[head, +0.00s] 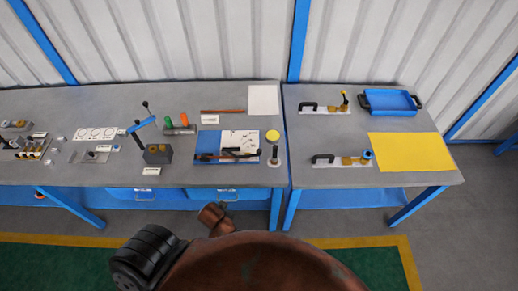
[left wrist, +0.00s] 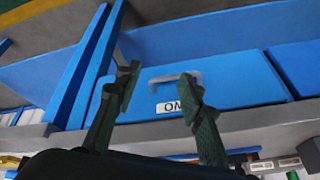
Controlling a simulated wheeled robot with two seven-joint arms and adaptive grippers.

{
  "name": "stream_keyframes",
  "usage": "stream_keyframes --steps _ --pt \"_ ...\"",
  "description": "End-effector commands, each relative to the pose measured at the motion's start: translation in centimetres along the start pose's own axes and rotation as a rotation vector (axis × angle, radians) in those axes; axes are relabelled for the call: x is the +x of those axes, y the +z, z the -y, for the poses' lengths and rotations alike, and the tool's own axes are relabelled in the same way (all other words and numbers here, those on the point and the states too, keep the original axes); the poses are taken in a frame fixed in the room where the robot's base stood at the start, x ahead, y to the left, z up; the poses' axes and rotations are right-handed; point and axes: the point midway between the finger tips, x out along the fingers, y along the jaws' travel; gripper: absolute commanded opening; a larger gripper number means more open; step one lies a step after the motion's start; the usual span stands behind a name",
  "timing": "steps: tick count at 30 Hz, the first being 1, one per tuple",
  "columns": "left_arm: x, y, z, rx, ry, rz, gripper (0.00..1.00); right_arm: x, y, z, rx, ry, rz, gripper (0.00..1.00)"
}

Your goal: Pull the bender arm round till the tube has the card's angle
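In the head view, a blue board (head: 200,144) on the bench carries a white sheet (head: 240,138) with dark marks. Dark bars (head: 230,155) lie across its front; which is the bender arm or the tube I cannot tell. A blue lever device (head: 140,125) with a black-knobbed handle stands further left. A thin reddish-brown rod (head: 222,111) lies behind the board, and a plain white sheet (head: 263,99) lies at the back. My left gripper (left wrist: 160,82) is open and empty in the left wrist view, in front of a blue drawer. My right gripper is not in view.
The drawer (left wrist: 225,82) has a grey handle and a partly hidden label. A grey block (head: 157,154), a yellow disc (head: 272,136) and a short post (head: 274,155) stand on the bench. The right table holds a blue tray (head: 388,102), black-handled tools and a yellow mat (head: 410,152).

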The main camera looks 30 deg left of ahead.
Motion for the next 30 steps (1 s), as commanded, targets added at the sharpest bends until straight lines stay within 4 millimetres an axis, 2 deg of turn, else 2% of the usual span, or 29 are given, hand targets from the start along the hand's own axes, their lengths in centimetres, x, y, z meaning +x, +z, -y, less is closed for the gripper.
stream_keyframes --steps 1,6,10,14,18,21,25,30 --pt "-0.8 -2.1 0.8 -0.02 -0.027 -0.044 0.36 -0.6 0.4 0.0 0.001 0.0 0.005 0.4" --pt "-1.3 -8.0 2.6 -0.097 -0.097 -0.204 0.36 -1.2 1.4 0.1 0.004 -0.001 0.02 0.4" --pt "-1.5 -12.8 3.3 -0.14 -0.123 -0.347 0.36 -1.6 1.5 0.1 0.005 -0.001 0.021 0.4" --pt "-1.8 -17.8 3.2 -0.164 -0.113 -0.499 0.36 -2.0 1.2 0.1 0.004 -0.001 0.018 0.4" --pt "-2.4 -23.0 1.8 -0.164 -0.056 -0.655 0.36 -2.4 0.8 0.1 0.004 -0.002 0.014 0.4" --pt "-2.7 -25.4 0.4 -0.155 -0.003 -0.727 0.36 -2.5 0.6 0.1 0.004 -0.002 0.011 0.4" --pt "-2.6 -26.8 -0.6 -0.149 0.036 -0.765 0.36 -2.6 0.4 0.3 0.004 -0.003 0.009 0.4" --pt "-1.1 -28.4 -0.6 -0.148 0.041 -0.769 0.36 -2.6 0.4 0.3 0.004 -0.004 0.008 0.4"
